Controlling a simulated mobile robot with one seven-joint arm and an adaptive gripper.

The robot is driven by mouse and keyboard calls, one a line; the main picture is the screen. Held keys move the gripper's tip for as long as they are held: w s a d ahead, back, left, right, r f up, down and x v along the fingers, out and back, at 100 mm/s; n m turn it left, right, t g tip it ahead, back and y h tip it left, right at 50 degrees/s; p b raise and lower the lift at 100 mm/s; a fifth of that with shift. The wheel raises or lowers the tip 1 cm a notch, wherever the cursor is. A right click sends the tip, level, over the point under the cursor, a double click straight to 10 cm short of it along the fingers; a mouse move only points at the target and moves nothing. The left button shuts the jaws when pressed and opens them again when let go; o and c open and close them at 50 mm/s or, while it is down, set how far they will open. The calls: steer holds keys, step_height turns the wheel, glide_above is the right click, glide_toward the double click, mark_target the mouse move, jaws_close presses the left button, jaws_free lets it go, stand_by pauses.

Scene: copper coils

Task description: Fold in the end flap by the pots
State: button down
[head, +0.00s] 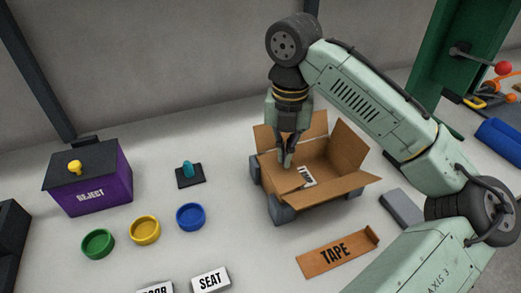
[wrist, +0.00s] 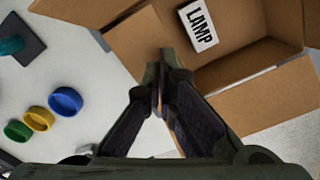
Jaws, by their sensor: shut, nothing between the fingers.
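The open cardboard box (head: 322,172) stands on the table in the head view, with a LAMP card (head: 307,177) inside. The end flap by the pots (wrist: 138,38) shows in the wrist view along the box's left side; its exact tilt is hard to tell. My gripper (head: 286,162) points down at that left end in the head view. In the wrist view my gripper (wrist: 160,78) is shut and empty, with its tips over the flap; I cannot tell whether they touch it. The pots are green (head: 98,244), yellow (head: 145,230) and blue (head: 190,217), left of the box.
Grey blocks (head: 281,212) stand against the box's corners. A TAPE piece (head: 337,254) and a SEAT card (head: 210,280) lie in front. A purple REJECT box (head: 95,190) stands far left. A teal-knobbed item (head: 189,174) is left of the box. The box's right flap (head: 350,147) stands up.

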steer(key=shift+f, duration=0.25)
steer(key=shift+f+b, duration=0.5)
steer(key=shift+f, duration=0.35)
step_height(320, 180, up, 3)
steer(key=p, duration=0.3)
step_height(320, 180, up, 7)
stand_by(0.5)
stand_by(0.4)
